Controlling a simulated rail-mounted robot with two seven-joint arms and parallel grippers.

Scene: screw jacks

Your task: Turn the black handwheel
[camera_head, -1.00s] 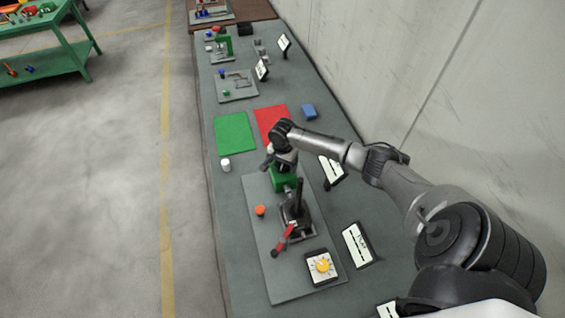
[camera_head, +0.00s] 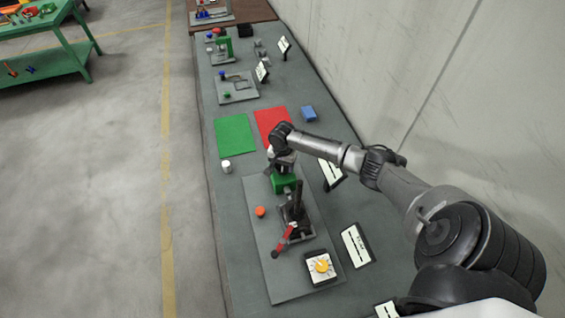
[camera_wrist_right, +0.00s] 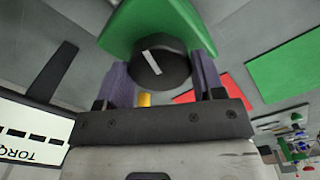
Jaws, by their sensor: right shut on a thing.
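The black handwheel (camera_wrist_right: 160,66) is a round knob with a white line across its face, on a green housing (camera_wrist_right: 150,22). In the right wrist view my right gripper (camera_wrist_right: 161,80) has its two purple-grey fingers on either side of the wheel, shut on it. The white line is tilted, near upright in that view. In the head view the green housing (camera_head: 284,184) stands at the far end of a grey plate (camera_head: 277,278), and my right gripper (camera_head: 283,164) is over it, hiding the wheel. My left gripper is not in view.
On the plate are a red-handled lever (camera_head: 284,243), an orange knob (camera_head: 260,211) and a yellow dial (camera_head: 322,265). A white cylinder (camera_head: 226,166), a green mat (camera_head: 234,135) and a red mat (camera_head: 270,120) lie beyond. Sign stands line the wall side.

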